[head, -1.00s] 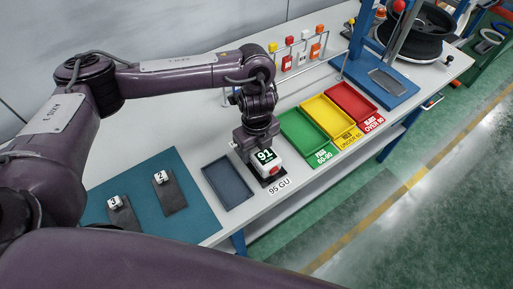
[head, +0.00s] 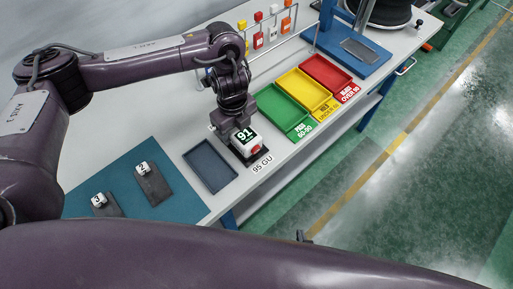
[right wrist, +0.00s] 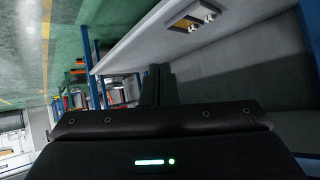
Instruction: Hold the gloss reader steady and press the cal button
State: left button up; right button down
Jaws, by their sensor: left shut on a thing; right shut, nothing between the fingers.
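The gloss reader (head: 246,146) is a white box with a dark green display reading 91 and a red button (head: 256,149) on its front side. It sits on a dark plate on the bench, behind the label "95 GU". My left gripper (head: 237,128) points down and is shut on the gloss reader from behind; its fingers are largely hidden. My right gripper (right wrist: 158,82) is shut and empty in the right wrist view, away from the reader, with the bench edge beyond it. In the head view my right arm crosses the bottom.
Green (head: 285,108), yellow (head: 304,89) and red (head: 326,72) trays stand right of the reader. An empty dark tray (head: 210,166) lies left of it. Numbered white pieces on dark plates rest on a teal mat (head: 182,208). A wire rack (head: 268,48) stands behind.

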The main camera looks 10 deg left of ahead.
aim_at(262, 169)
pick_arm(q)
jog(key=shift+s+f, duration=0.25)
jog(key=shift+f, duration=0.05)
pick_arm(e)
jog(key=w+a+r+m+t, duration=0.1)
jog(key=a+r+m+t, duration=0.1)
jog(key=r, duration=0.8)
jog(key=w+a+r+m+t, duration=0.2)
jog(key=a+r+t, duration=0.1)
jog(key=r, duration=0.7)
jog(key=w+a+r+m+t, duration=0.1)
jog(key=a+r+m+t, duration=0.1)
jog(key=r, duration=0.7)
jog(key=shift+w+a+r+t, duration=0.2)
jog(key=shift+a+r+t, duration=0.25)
jog(key=shift+t, duration=0.65)
jog(key=shift+w+f, duration=0.1)
jog(key=shift+w+a, duration=0.9)
jog(key=shift+a, duration=0.25)
jog(key=shift+w+a, duration=0.85)
jog(key=shift+a, duration=0.35)
jog(key=shift+w+a, duration=0.9)
jog(key=shift+a, duration=0.25)
jog(key=shift+w+a, duration=0.3)
